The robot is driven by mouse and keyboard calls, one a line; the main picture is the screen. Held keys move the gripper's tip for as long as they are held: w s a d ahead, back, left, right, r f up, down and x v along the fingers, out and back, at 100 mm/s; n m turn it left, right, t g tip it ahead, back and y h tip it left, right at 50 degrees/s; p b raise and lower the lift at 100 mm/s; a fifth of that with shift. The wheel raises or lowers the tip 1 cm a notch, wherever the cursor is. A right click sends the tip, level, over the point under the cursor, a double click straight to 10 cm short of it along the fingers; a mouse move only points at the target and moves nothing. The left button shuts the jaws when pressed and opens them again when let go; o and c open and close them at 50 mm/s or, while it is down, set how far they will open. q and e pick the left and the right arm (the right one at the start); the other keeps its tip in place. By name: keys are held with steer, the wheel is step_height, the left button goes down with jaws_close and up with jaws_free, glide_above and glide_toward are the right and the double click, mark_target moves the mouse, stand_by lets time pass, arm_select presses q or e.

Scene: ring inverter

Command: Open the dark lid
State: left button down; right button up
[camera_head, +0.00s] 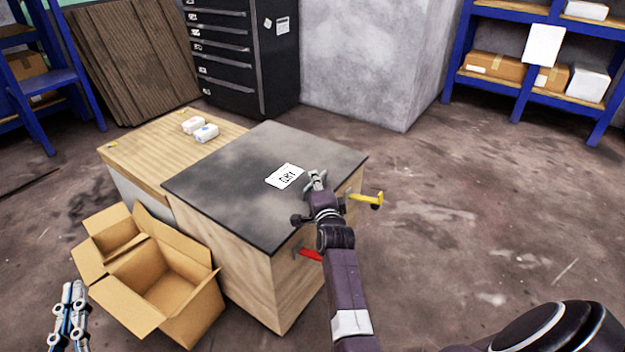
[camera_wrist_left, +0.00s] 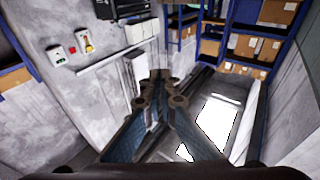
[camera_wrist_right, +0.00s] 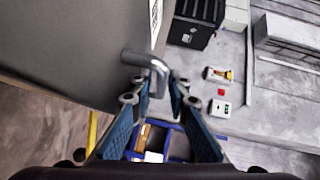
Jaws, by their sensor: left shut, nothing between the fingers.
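The dark lid (camera_head: 225,185) lies flat on a wooden box (camera_head: 245,275), with a white lettered label (camera_head: 285,176) near its right side. In the right wrist view, a bent grey metal handle (camera_wrist_right: 148,62) sits between the fingers of my right gripper (camera_wrist_right: 158,92). In the head view my right gripper (camera_head: 317,180) is over the lid's right part, close to the label. Whether its fingers press on the handle is unclear. My left gripper (camera_head: 73,290) is shut and empty at the lower left, away from the lid; its fingertips meet in the left wrist view (camera_wrist_left: 160,78).
A red handle (camera_head: 310,254) and a yellow handle (camera_head: 367,199) stick out from the box's sides. An open cardboard box (camera_head: 190,315) stands at its left. A lower wooden top (camera_head: 150,150) with two small white packs (camera_head: 200,130) adjoins behind. The floor at right is clear.

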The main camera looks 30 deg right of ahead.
steer(key=shift+w, duration=0.2)
jaws_close()
steer(key=shift+d, duration=0.1)
stand_by(0.4)
